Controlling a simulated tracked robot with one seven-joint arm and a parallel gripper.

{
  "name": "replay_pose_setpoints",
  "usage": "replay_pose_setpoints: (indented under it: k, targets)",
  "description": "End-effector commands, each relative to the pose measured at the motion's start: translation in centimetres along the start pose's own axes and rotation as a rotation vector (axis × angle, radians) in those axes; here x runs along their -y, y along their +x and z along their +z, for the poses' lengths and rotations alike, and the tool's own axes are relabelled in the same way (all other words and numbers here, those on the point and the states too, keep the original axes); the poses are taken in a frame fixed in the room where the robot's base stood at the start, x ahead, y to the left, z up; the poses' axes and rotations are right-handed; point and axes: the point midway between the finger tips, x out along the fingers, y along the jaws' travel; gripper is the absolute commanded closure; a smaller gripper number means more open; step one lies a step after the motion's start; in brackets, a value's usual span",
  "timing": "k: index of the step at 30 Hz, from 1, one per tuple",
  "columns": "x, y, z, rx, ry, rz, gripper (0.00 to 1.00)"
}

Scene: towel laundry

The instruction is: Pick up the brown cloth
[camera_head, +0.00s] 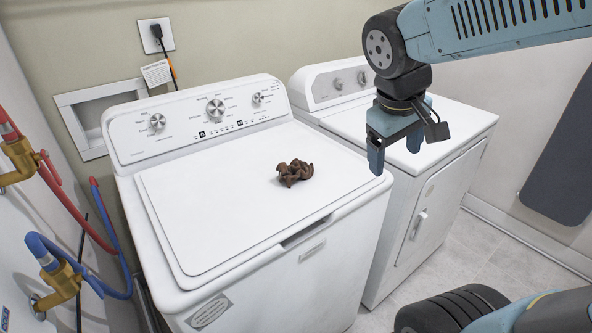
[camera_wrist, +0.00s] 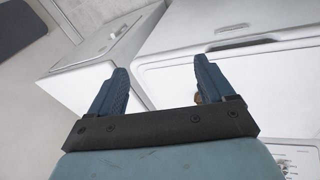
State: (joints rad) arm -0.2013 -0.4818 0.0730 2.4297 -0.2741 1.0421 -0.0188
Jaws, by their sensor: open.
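The brown cloth (camera_head: 294,173) lies crumpled in a small heap on the white lid of the left machine, the washer (camera_head: 200,210), right of the lid's middle. My gripper (camera_head: 396,155) is open and empty, above and to the right of the cloth, over the gap between the two machines. In the wrist view my gripper (camera_wrist: 160,85) shows two blue fingers spread apart. A small brown bit of the cloth (camera_wrist: 198,98) shows beside the right finger, which hides most of it.
A second white machine, the dryer (camera_head: 440,195), stands to the right with its door shut. Red (camera_head: 75,205) and blue hoses (camera_head: 125,270) run along the left wall. The washer lid around the cloth is clear. Tiled floor (camera_head: 480,250) shows at the right.

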Motion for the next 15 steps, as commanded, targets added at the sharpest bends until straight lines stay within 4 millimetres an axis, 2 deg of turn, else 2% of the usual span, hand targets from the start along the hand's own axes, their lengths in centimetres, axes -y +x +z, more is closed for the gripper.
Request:
replay_pose_setpoints:
  k: [11,15]
  targets:
    - [3.9,3.0,-6.3,0.244,-0.53,0.239,0.18]
    - [6.1,3.8,-9.0,0.307,-0.72,0.345,0.18]
